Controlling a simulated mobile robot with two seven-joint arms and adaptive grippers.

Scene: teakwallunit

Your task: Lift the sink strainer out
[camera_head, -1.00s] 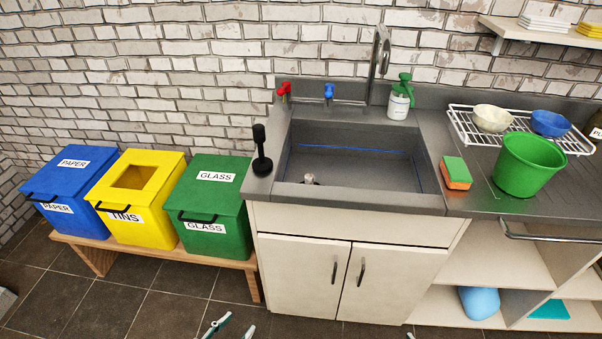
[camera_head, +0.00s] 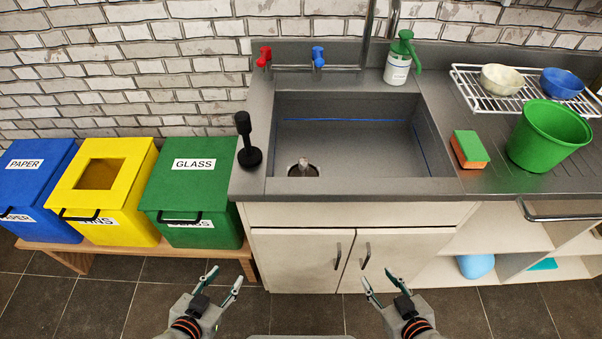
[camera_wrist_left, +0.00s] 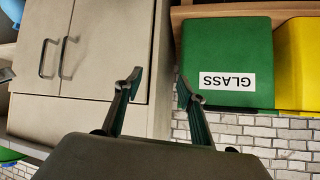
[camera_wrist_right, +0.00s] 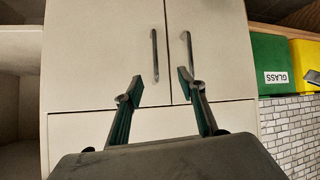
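The sink strainer (camera_head: 303,166) shows in the head view at the front left of the grey sink basin (camera_head: 350,150). Its light-coloured knob stands up over a dark round drain. My left gripper (camera_head: 226,278) is open and empty, low in front of the cabinet and the green bin; its fingers also show spread in the left wrist view (camera_wrist_left: 160,85). My right gripper (camera_head: 378,280) is open and empty in front of the cabinet doors; its spread fingers also show in the right wrist view (camera_wrist_right: 167,87). Neither gripper touches the strainer, and neither wrist view shows it.
A black plunger-like tool (camera_head: 248,145) stands on the counter left of the basin. A soap bottle (camera_head: 398,62) and taps (camera_head: 318,57) are behind it. A sponge (camera_head: 469,150) and green bucket (camera_head: 548,136) stand to the right. The basin is otherwise clear.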

